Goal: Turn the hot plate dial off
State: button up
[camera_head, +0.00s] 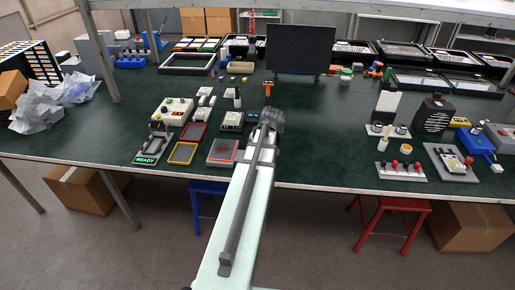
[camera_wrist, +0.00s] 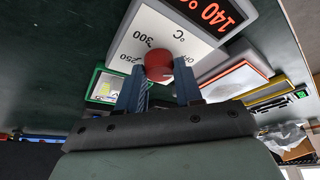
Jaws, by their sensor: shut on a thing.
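The hot plate's white dial panel (camera_wrist: 150,36) shows in the wrist view, marked 250, 300, °C and OFF, beside a dark display (camera_wrist: 215,12) reading 140 °C in orange-red. A round red dial (camera_wrist: 158,63) sits on this panel. My gripper (camera_wrist: 160,77) has its two blue fingers on either side of the dial and is shut on it. The dial's exact pointer direction cannot be made out. In the head view my gripper (camera_head: 267,122) is low over the bench, and my arm hides the dial and panel.
Left of my arm stand a grey unit with a reddish plate (camera_head: 222,152), a yellow-framed tray (camera_head: 183,153) and a READY sign (camera_head: 146,160). A black screen (camera_head: 300,48) stands behind. Green bench (camera_head: 320,145) is clear to the right, before switch panels (camera_head: 401,171).

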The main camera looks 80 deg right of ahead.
dwell(0.5)
jog(key=o, duration=1)
jog(key=v, duration=1.4)
jog(key=shift+d, duration=0.15)
